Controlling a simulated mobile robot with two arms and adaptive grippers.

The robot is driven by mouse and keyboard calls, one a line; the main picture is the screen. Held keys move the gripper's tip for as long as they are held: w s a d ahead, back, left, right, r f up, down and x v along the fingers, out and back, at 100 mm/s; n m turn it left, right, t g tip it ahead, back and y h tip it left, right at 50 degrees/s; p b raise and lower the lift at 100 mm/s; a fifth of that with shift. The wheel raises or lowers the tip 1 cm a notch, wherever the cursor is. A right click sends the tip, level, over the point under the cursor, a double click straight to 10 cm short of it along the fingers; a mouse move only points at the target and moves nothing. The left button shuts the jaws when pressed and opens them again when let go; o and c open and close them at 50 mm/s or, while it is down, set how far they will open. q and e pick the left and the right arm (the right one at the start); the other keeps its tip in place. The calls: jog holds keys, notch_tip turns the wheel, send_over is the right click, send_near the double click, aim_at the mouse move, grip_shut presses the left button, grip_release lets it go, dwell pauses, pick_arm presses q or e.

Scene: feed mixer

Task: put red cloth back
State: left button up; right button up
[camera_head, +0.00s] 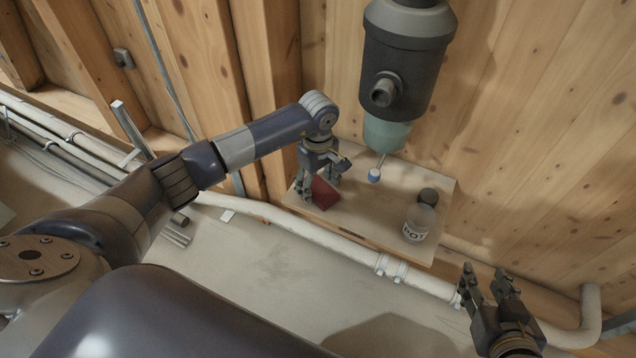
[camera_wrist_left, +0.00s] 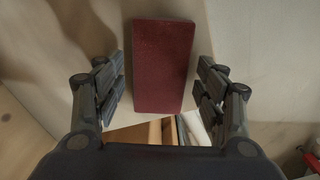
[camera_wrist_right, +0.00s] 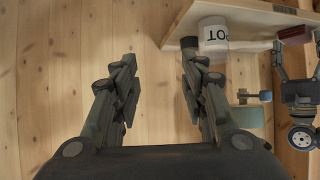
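The red cloth (camera_head: 324,194) is a folded, dark red rectangular block on the left end of the wooden shelf (camera_head: 385,232). It also shows in the left wrist view (camera_wrist_left: 162,65). My left gripper (camera_head: 318,190) is over the cloth, one finger on each side of it. In the left wrist view its open fingers (camera_wrist_left: 160,85) stand apart from the cloth with a gap on both sides. My right gripper (camera_head: 490,287) is open and empty, right of the shelf's front edge; its fingers (camera_wrist_right: 157,85) hold nothing in the right wrist view.
A white pot (camera_head: 418,222) with lettering and a dark round object (camera_head: 428,197) stand on the shelf's right. The grey mixer (camera_head: 405,50) hangs above, with a blue-tipped lever (camera_head: 374,175) below. A white pipe (camera_head: 300,226) runs along the shelf's front.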

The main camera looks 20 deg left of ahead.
aim_at(318, 187)
pick_arm(q)
jog(key=shift+r, duration=0.15)
pick_arm(e)
jog(key=shift+s, duration=0.1)
pick_arm(q)
notch_tip(318, 187, up, 12)
jog(key=p, duration=0.2)
jog(key=shift+p, duration=0.4)
pick_arm(e)
jog(key=s+d+f+g+h, duration=0.1)
jog(key=s+d+f+g, duration=0.1)
jog(key=s, duration=0.4)
jog(key=s+d+f+g+h, duration=0.1)
jog(key=s+d+f+g, duration=0.1)
jog(key=s+f+g, duration=0.3)
jog(key=shift+s+d, duration=0.2)
jog(key=shift+s, duration=0.7)
jog(key=shift+r, duration=0.1)
